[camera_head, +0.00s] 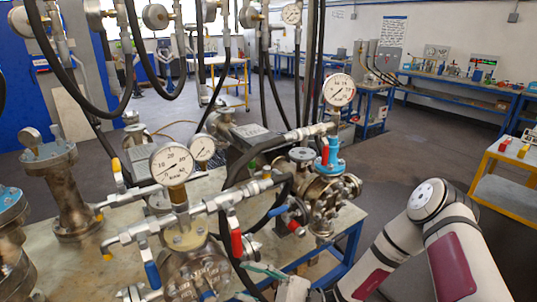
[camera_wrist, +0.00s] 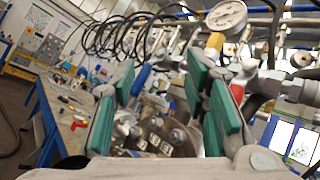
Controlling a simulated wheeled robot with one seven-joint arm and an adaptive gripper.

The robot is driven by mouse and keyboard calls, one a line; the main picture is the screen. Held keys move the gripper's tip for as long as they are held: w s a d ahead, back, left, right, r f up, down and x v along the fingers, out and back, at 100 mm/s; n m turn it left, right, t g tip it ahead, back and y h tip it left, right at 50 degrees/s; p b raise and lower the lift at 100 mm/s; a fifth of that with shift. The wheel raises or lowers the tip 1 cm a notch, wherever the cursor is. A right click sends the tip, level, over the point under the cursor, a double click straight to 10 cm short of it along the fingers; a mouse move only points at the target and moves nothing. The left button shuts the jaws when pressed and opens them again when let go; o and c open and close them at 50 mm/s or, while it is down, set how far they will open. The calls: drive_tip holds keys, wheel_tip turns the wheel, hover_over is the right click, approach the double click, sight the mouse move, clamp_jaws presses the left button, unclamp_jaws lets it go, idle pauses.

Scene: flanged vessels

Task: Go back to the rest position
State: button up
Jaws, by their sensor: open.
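My gripper (camera_wrist: 160,105) shows in the wrist view with its two green-padded fingers spread apart and nothing between them. Beyond the gap is a flanged metal vessel (camera_wrist: 172,138) with bolts on its top. In the head view my gripper (camera_head: 268,278) is at the bottom centre, partly cut off by the frame edge. It is close to the front flanged vessel (camera_head: 195,270) and just below a red-handled valve (camera_head: 237,245). My white arm reaches in from the lower right. Whether the gripper touches the vessel or its pipework cannot be told.
Gauges (camera_head: 171,164), valves and hanging black hoses (camera_head: 262,70) crowd the space above the table (camera_head: 345,225). A valve assembly with a blue top (camera_head: 328,160) stands at the table's right. Open floor (camera_head: 425,150) lies behind my arm.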

drive_tip(key=s+d+r+n+g+h, duration=0.7)
drive_tip(key=s+n+h, duration=0.25)
drive_tip(key=h, duration=0.65)
drive_tip(key=s+d+r+n+t+h, duration=0.1)
drive_tip(key=s+d+r+t+h, duration=0.2)
drive_tip(key=d+r+t+h, duration=0.6)
drive_tip(key=d+r+t, duration=0.5)
drive_tip(key=d+r, duration=0.1)
drive_tip(key=shift+d+r+t, duration=0.25)
drive_tip(key=shift+r+t, duration=0.15)
